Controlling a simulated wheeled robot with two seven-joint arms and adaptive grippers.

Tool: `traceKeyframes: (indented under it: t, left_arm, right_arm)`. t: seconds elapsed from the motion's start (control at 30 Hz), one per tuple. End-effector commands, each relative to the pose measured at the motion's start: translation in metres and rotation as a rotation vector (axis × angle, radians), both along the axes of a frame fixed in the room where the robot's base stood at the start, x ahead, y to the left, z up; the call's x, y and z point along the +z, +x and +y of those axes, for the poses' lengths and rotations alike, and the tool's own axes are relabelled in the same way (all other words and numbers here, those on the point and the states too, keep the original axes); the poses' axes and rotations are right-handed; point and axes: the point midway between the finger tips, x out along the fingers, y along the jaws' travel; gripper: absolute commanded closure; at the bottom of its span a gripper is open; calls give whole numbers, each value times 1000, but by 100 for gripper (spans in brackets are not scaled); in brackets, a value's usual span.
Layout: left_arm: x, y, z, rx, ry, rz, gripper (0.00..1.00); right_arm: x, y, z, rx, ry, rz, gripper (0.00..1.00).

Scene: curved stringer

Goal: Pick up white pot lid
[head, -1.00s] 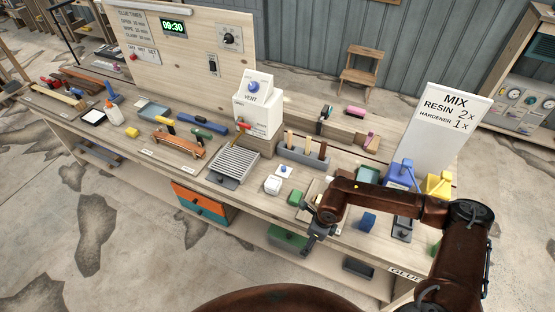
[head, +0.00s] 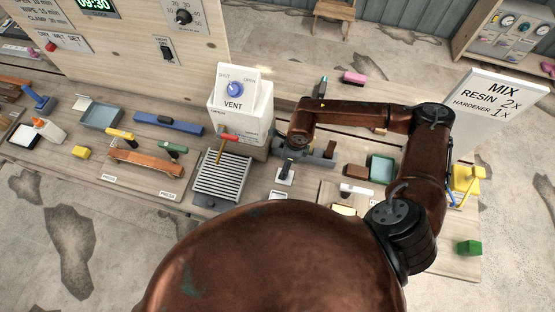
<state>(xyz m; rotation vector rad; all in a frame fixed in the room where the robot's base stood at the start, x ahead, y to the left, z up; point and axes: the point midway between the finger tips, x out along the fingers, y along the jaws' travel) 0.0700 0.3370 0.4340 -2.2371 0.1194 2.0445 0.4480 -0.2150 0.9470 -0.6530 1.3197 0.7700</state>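The white pot lid (head: 285,179) is a small, pale, flat piece on the bench, right of the slatted grey grate. My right gripper (head: 288,167) is dark and points down over it, its tips at or just above the lid. The lid's knob is hidden behind the fingers. I cannot tell whether the fingers are closed on it. A small white pot (head: 277,195) stands just in front of the lid, partly hidden by my own body. My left gripper is not in view.
The white vent box (head: 240,118) stands behind the grate (head: 222,176). A grey tool holder (head: 318,158) is close right of my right gripper. A green-lined tray (head: 382,168), a yellow dispenser (head: 465,182) and the mix sign (head: 497,105) stand farther right.

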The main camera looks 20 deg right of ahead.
Motion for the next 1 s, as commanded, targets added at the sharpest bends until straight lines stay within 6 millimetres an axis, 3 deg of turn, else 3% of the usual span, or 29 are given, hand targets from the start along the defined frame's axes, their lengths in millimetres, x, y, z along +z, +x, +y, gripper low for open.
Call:
traceKeyframes:
  t: [0.1,0.33,0.53,0.63,0.8,0.9,1.0]
  left_arm:
    - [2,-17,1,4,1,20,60]
    - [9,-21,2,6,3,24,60]
    - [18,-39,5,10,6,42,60]
    - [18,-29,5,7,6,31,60]
    - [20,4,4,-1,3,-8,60]
    - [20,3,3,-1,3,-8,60]
    - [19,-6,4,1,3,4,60]
  right_arm:
    - [-10,-5,0,-2,0,-1,30]
    - [-35,-2,-1,-10,-1,5,30]
    - [-68,4,2,-9,-1,12,30]
    - [-77,5,4,-8,0,12,30]
    - [-80,5,3,-8,-1,10,30]
    - [-80,5,4,-8,-1,10,31]
    - [-80,5,4,-7,-1,10,38]
